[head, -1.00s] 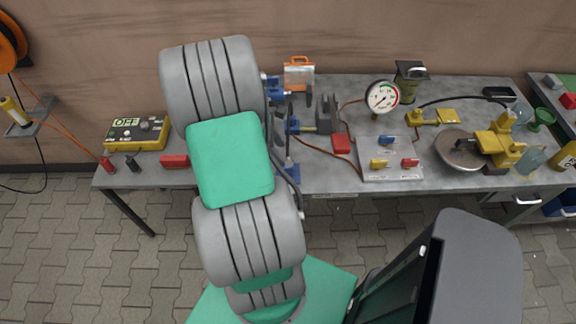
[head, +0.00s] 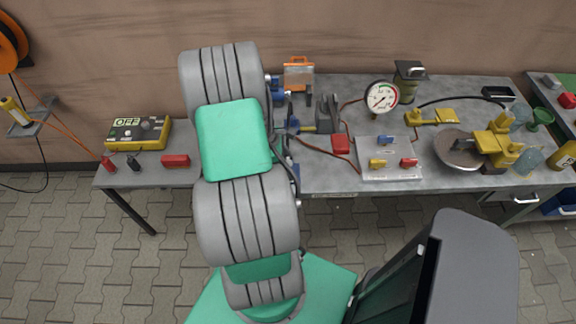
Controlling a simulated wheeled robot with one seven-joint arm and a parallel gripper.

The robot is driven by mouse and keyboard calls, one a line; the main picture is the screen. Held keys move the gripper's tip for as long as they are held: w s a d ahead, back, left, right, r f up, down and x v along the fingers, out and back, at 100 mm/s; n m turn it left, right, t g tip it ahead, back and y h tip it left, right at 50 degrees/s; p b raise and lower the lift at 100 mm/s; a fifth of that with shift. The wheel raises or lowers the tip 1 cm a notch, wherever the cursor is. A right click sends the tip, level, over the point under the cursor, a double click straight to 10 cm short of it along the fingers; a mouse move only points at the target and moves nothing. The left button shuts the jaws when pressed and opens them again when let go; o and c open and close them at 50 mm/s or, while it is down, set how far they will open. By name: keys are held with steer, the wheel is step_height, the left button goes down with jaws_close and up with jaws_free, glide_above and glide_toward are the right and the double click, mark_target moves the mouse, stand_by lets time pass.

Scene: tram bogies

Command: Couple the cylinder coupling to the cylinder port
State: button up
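My arm covers the left middle of the bench in the head view and hides what lies behind it. My gripper is not visible; it may be hidden behind my arm. Right of my arm, a grey bracket-like part (head: 327,113) stands on the bench, with a short olive rod (head: 308,129) on its left. A small blue fitting (head: 293,127) shows at the rod's left, beside my arm. A larger blue part (head: 278,90) shows further back. I cannot tell which piece is the cylinder coupling or the cylinder port.
A pressure gauge (head: 382,97) stands right of the grey part, behind a pale panel (head: 390,170) with coloured blocks. A red block (head: 341,144) and brown hoses lie nearby. A round dish (head: 458,150) with yellow parts is at right.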

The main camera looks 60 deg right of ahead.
steer(key=shift+f, duration=0.15)
steer(key=shift+c, duration=0.6)
jaws_close()
